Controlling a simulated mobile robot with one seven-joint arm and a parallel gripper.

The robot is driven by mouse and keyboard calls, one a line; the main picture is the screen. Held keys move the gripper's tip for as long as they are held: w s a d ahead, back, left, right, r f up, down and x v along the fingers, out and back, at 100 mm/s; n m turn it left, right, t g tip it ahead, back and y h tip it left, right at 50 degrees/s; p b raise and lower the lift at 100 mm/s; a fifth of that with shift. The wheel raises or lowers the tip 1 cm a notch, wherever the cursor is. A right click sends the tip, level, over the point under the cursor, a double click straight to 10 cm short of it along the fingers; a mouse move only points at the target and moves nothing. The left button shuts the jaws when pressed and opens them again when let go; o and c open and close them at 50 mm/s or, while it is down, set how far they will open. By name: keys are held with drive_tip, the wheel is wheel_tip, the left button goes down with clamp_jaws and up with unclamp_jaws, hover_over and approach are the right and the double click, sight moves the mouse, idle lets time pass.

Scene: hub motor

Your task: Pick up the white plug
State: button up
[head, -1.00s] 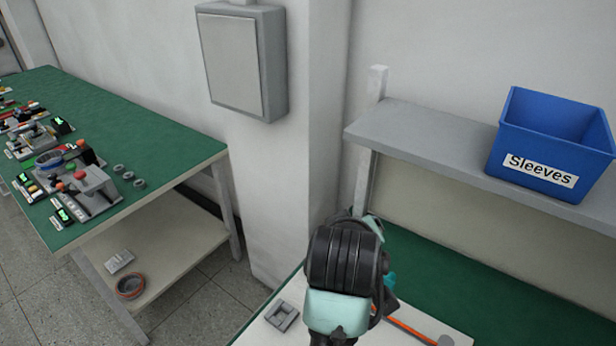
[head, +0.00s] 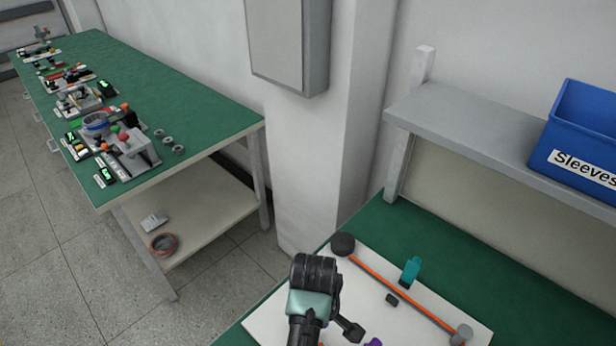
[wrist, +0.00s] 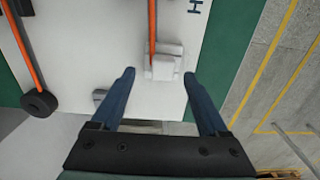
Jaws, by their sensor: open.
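The white plug (wrist: 165,67) lies on the white board (wrist: 90,40) in the wrist view, at the lower end of an orange cable (wrist: 152,25). My gripper (wrist: 158,75) is open and empty. Its two dark blue fingers stand left and right of the plug in the picture, with a gap on each side. How high they are above the board I cannot tell. In the head view I cannot make out the plug, and my arm covers part of the board there.
Another orange cable (head: 395,283) with a dark round end (head: 342,243) crosses the board, near a teal piece (head: 411,271). A grey shelf (head: 440,112) holds a blue "Sleeves" bin (head: 575,150). A wall pillar and a second green bench (head: 165,95) stand to the left.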

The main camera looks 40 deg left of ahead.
drive_tip(key=f, duration=0.5)
drive_tip(key=shift+s+p, duration=0.25)
drive_tip(key=shift+p, duration=0.05)
clamp_jaws()
